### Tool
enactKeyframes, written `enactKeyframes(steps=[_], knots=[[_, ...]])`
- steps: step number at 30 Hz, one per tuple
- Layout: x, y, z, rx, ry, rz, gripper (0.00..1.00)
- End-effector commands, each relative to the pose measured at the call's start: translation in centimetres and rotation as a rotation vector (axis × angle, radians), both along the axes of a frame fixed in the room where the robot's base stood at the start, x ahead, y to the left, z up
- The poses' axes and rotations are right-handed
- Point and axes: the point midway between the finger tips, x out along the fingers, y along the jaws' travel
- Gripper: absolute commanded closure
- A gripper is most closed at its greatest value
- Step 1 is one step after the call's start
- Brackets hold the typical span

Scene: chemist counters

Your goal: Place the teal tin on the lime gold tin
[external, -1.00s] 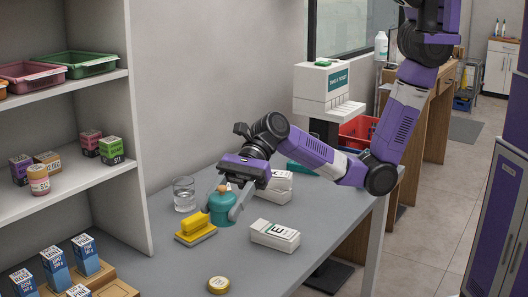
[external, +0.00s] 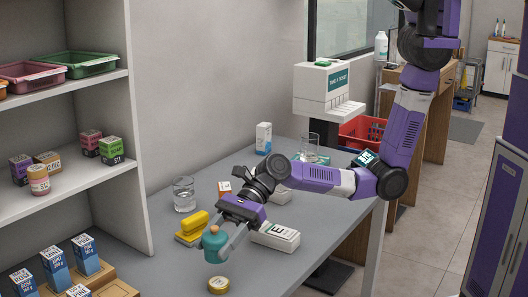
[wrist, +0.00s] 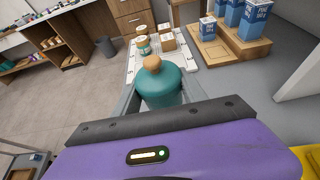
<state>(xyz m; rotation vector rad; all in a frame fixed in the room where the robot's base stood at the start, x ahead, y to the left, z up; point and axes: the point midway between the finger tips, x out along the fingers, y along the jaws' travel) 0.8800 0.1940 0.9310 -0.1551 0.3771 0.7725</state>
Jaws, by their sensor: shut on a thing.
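The teal tin (external: 212,246), a round body with a cork-coloured knob on top, is held in my gripper (external: 222,250). In the wrist view the teal tin (wrist: 158,85) stands upright between the fingers, knob up. My gripper is shut on it. A small, low, round gold tin (external: 218,284), which looks like the lime gold tin, lies on the grey counter near its front. The teal tin is above and slightly behind it in the external view, apart from it. I cannot make out the gold tin in the wrist view, where the teal tin and gripper block much of the counter.
Blue boxes (external: 54,266) stand on a wooden stand at the left. A white tray (wrist: 133,62) with jars and boxes shows in the wrist view.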

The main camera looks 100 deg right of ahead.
Motion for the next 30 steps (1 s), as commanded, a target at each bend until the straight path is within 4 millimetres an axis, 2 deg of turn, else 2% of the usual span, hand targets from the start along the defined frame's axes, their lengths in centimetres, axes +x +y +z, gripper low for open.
enactKeyframes(steps=[3,8,16,30], knots=[[0.0,0.0,-1.9,0.001,0.001,-0.001,1.0],[0.0,0.1,-2.9,0.002,-0.001,0.001,1.0],[0.0,0.0,-6.5,0.0,0.0,0.0,1.0],[0.0,0.1,-7.3,0.0,-0.001,0.001,1.0]])
